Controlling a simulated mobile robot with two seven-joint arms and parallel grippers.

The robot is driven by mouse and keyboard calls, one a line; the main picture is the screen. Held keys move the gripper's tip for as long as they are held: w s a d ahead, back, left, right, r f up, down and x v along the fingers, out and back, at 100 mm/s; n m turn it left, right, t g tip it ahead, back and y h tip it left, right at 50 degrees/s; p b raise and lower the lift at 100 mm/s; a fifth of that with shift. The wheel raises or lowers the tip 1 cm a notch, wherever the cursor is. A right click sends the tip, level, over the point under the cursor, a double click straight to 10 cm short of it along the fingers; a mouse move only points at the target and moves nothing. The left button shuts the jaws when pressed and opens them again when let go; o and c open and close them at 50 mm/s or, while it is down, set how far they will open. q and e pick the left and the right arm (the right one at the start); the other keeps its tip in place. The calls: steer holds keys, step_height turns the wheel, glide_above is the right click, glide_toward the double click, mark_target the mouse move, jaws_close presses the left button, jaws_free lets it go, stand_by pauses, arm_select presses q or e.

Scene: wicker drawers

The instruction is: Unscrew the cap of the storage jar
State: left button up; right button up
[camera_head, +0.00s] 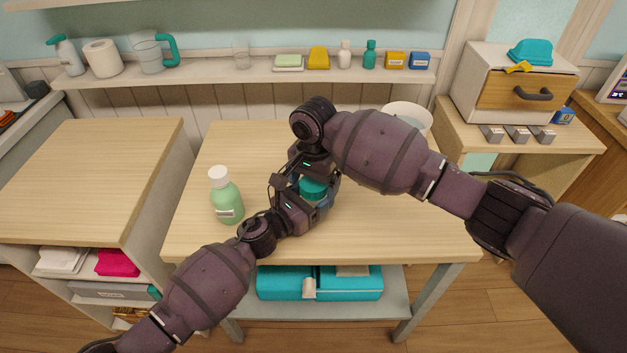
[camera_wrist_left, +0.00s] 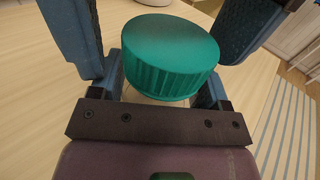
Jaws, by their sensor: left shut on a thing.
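The storage jar stands on the wooden table, mostly hidden behind my grippers. Its teal ribbed cap (camera_head: 314,187) shows between them, and it fills the middle of the left wrist view (camera_wrist_left: 170,55). My left gripper (camera_head: 312,202) comes in low from the front left and is shut on the jar, with a dark finger on each side in the wrist view. The exact contact is hidden below the cap. My right gripper (camera_head: 306,172) comes down from above at the cap. Its fingers are too covered to tell whether they are open or shut.
A green bottle with a white lid (camera_head: 227,196) stands left of my left gripper. A white bowl (camera_head: 407,114) is at the table's back right, behind my right arm. The table (camera_head: 215,150) is clear at the back left. A wall shelf (camera_head: 245,77) holds several items.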

steer(key=shift+r, duration=2.4)
steer(key=shift+c, duration=1.2)
steer(key=shift+n+t+h, duration=0.3)
steer(key=shift+t+h, duration=0.1)
steer(key=shift+t, duration=0.1)
steer(key=r, duration=0.1)
steer(key=w+r, duration=0.1)
steer(key=w+d+r, duration=0.1)
steer(key=r, duration=0.1)
steer(key=shift+w+r, duration=0.1)
steer(key=shift+s+d+r, duration=0.1)
steer(key=shift+s, duration=0.1)
steer(key=shift+s+a+f+n+g, duration=0.2)
steer(key=shift+s+f+n+g, duration=0.1)
steer(key=shift+s+f+g, duration=0.25)
steer(key=shift+s+a+f+y, duration=0.3)
steer(key=shift+s+a+y, duration=0.1)
steer(key=shift+f, duration=3.8)
